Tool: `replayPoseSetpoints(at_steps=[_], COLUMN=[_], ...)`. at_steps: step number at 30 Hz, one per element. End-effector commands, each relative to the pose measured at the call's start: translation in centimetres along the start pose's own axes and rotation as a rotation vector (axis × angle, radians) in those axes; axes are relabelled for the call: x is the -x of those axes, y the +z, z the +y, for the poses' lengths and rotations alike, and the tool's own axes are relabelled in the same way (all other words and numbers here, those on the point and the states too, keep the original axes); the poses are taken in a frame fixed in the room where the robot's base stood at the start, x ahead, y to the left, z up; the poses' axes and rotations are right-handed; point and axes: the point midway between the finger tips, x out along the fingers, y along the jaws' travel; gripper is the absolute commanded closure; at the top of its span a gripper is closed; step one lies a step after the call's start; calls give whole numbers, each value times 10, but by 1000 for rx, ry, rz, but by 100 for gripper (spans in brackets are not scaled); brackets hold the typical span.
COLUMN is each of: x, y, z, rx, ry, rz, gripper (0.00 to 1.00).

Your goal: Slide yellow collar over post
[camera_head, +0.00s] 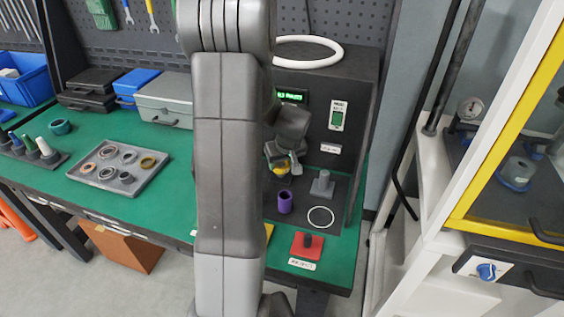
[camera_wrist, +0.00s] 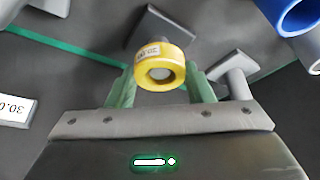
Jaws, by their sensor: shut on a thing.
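The yellow collar (camera_wrist: 143,79) sits between the two green fingers of my gripper (camera_wrist: 161,90) in the wrist view, and the gripper is shut on it. In the head view my gripper (camera_head: 283,165) holds the yellow collar (camera_head: 279,171) low over the dark test bench. A round grey end shows inside the collar's opening, and a grey square base (camera_wrist: 153,27) shows behind it. How far the collar is around a post cannot be told. A grey post (camera_head: 322,181) on a square base stands right of the gripper; a grey post (camera_wrist: 236,82) also shows in the wrist view.
A purple collar (camera_head: 285,202) stands just in front of my gripper. The dark test box (camera_head: 350,100) rises behind. A tray of rings (camera_head: 150,180) is at left.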

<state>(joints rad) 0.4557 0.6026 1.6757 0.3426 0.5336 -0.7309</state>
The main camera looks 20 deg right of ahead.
Motion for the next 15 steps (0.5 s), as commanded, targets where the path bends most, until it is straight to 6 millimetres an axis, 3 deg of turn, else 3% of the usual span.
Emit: replayPoseSetpoints(at_steps=[15], x=[-10], y=[4], z=[0], rx=[0], ry=[0], rz=[0], gripper=[90])
